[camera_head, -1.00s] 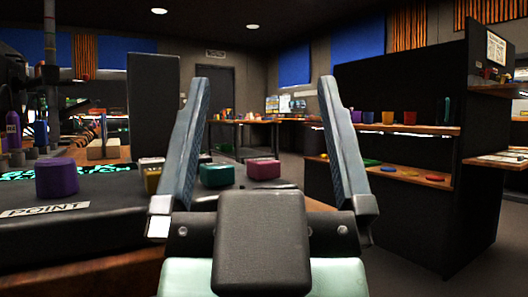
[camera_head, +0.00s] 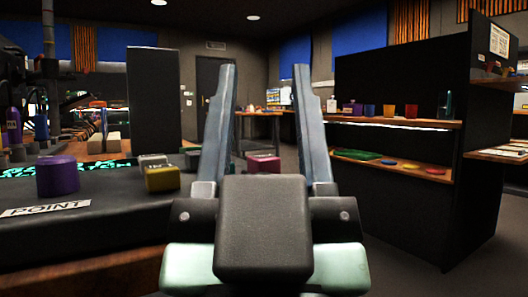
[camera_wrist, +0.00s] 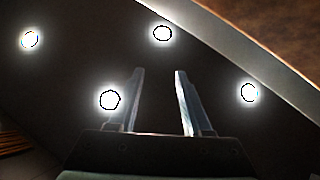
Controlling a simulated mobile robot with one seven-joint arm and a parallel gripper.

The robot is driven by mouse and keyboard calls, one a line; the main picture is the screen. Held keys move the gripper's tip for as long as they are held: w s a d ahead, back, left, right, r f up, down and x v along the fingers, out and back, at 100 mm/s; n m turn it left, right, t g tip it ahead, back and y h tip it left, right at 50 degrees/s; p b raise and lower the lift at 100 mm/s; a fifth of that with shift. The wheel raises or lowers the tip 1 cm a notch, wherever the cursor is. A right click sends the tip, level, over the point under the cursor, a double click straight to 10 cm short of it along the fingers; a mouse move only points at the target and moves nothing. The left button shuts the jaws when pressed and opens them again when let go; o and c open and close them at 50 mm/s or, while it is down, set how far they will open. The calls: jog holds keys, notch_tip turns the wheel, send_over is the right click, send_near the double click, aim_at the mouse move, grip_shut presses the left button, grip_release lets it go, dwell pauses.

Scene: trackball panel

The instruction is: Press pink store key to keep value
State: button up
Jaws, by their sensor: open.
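The pink key (camera_head: 263,163) is a small block on the dark panel (camera_head: 110,215), visible in the head view between my gripper's fingers and beyond them. My gripper (camera_head: 261,72) is open and empty, with its two fingers pointing up in the head view. The fingers are apart from the pink key in the picture; the depth between them is hard to judge. The wrist view also shows my gripper (camera_wrist: 156,72) open, against a dark background with round lights. The pink key does not show in the wrist view.
A yellow key (camera_head: 162,179) and a purple round knob (camera_head: 58,176) stand on the panel to the left, near a "POINT" label (camera_head: 46,209). A dark shelf unit (camera_head: 400,90) with cups stands at right. A wooden edge (camera_wrist: 285,25) crosses the wrist view's upper right.

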grip_shut()
dwell(1.3)
